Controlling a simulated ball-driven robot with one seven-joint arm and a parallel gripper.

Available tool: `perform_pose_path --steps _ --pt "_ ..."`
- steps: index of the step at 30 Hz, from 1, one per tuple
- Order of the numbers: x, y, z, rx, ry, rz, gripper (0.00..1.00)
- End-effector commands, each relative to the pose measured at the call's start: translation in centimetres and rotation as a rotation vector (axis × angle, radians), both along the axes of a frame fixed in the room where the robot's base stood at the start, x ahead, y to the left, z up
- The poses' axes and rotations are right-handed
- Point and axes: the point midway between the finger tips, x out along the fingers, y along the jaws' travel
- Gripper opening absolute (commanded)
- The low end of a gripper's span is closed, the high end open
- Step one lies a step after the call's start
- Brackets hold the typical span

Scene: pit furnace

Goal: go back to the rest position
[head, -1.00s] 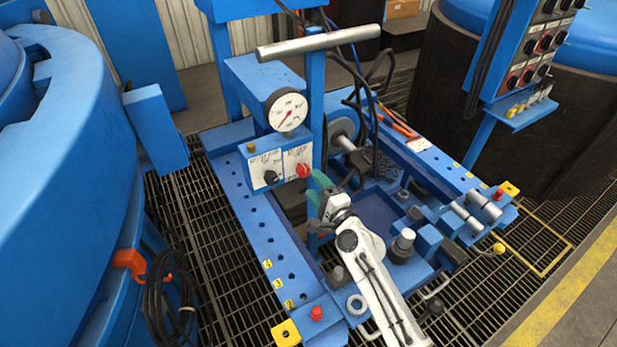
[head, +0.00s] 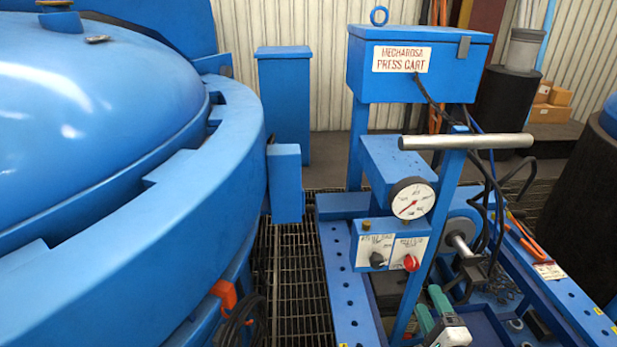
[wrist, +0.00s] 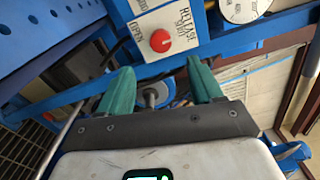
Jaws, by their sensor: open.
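My gripper (head: 434,309) shows at the bottom of the head view, in front of the press cart's control panel, with green fingers pointing up toward it. In the wrist view its two green fingers (wrist: 163,91) stand well apart with nothing held between them. The red release knob (wrist: 160,40) is just beyond the fingertips in the wrist view, apart from them. The same knob shows in the head view (head: 411,263), on a white labelled plate beside a black knob (head: 377,260). Most of my arm is below the head view's edge.
The press cart (head: 340,290) carries a pressure gauge (head: 411,200), a grey handle bar (head: 466,142) and a lidded blue box (head: 420,70). Black cables hang at its right. A large blue furnace (head: 170,210) fills the left. Grating (head: 295,270) lies between furnace and cart.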

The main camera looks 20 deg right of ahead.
Motion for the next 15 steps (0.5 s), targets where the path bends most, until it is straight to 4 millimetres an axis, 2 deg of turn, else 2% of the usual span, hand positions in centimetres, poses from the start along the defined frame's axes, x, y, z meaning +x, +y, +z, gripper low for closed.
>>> perform_pose_path --steps 2,5,8,11,15 --pt "0.0 0.0 0.0 -0.001 0.001 0.001 0.65" --pt "0.1 1.1 -0.1 -0.039 0.035 0.043 0.65" --pt "0.1 3.9 -0.4 -0.147 0.129 0.154 0.65" --pt "-0.7 7.7 -1.5 -0.321 0.279 0.327 0.65" --pt "-3.8 12.4 -3.5 -0.595 0.511 0.592 0.65"
